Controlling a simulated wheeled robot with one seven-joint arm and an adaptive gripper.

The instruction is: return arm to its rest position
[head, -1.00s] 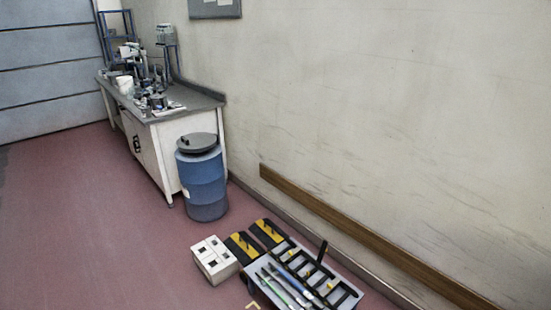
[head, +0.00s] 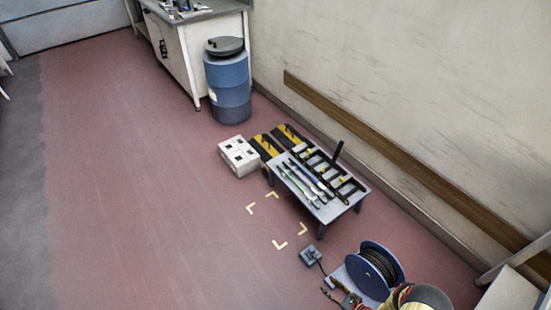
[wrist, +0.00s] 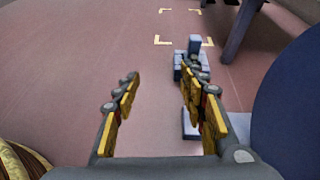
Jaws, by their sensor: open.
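My gripper (wrist: 160,80) shows in the wrist view with its two yellow-and-grey fingers spread apart and nothing between them. It points along the red floor toward a small blue-grey device (wrist: 192,60), which lies beyond the right finger and is partly hidden by it. The same device (head: 311,255) shows on the floor in the head view. A large dark blue rounded surface (wrist: 290,105) is close to the right of the gripper. In the head view, small yellow and red parts at the bottom edge beside the cable reel may be my gripper, too small to tell.
A blue cable reel (head: 374,270) stands at the bottom right. A low table (head: 318,208) holds several tools and a black rack. A white box (head: 239,156), a blue barrel (head: 228,85) and a workbench (head: 195,14) line the wall. Yellow corner marks (head: 252,209) frame bare floor; the left floor is clear.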

